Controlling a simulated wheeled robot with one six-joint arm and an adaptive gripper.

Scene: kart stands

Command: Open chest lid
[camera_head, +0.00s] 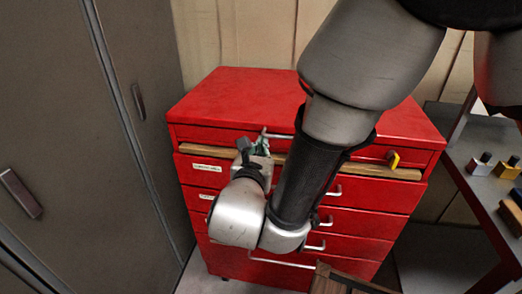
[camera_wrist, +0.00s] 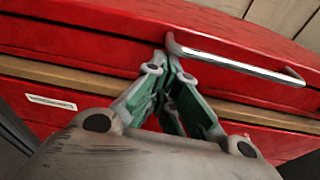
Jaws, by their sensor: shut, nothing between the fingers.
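A red tool chest (camera_head: 235,95) with a flat closed lid stands in the middle of the head view. A silver bar handle (camera_wrist: 235,62) is on the front of its top section in the wrist view, with its left end close to my fingertips. My gripper (camera_head: 262,140) is at the chest's upper front; in the wrist view my gripper (camera_wrist: 172,62) has its fingertips together at the handle's left end. It is shut and empty. I cannot tell whether the fingertips touch the handle. My arm hides part of the chest's front and the handle's right part in the head view.
A wooden strip (camera_head: 215,166) runs across the chest below the top section, with several drawers under it. A yellow tag (camera_head: 393,160) is at its upper right. Grey cabinets (camera_head: 60,120) stand on the left. A dark bench (camera_head: 470,180) with small padlock-like objects is on the right.

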